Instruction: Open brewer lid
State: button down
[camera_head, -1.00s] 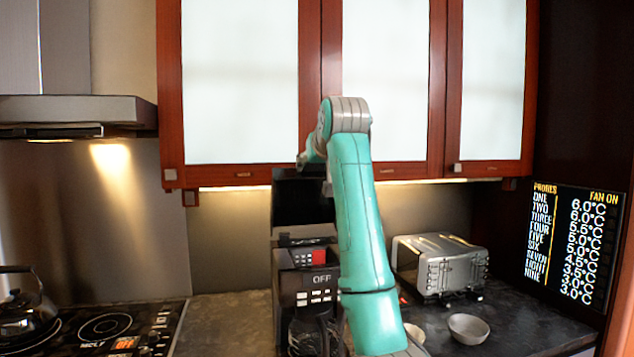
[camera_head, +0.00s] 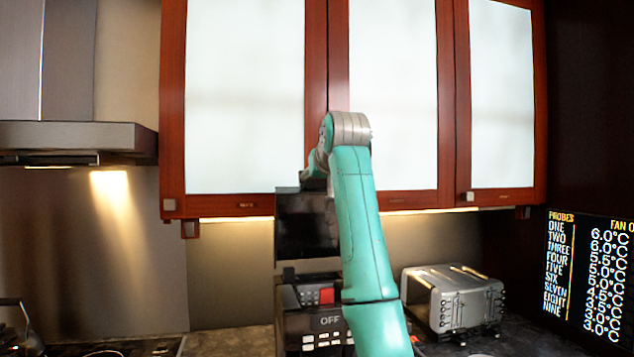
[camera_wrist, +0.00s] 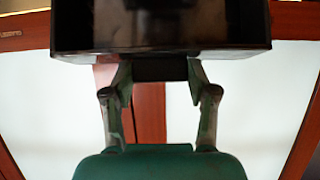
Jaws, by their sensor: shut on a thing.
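The dark brewer (camera_head: 310,327) stands on the counter, with a red display and an "OFF" label on its front. Its black lid (camera_head: 305,228) is raised above the body, with its broad face toward the head camera. The lid (camera_wrist: 160,25) also fills the top of the wrist view. My gripper (camera_wrist: 160,69) is shut on a dark part at the lid's edge. In the head view my gripper is at the lid's top edge, and my arm covers the right side of the lid and brewer.
A metal toaster (camera_head: 455,300) stands right of the brewer. Wooden cabinets with white panels (camera_head: 390,95) hang behind and above my arm. A range hood (camera_head: 75,140) is at the left, above a cooktop (camera_head: 110,348). A readout panel (camera_head: 590,280) is at the right.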

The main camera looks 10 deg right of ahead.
jog(key=shift+c, duration=1.6)
grip_release()
jog(key=shift+w+f, duration=0.1)
jog(key=shift+f, duration=0.1)
jog(key=shift+r, duration=0.1)
jog(key=v, duration=1.2)
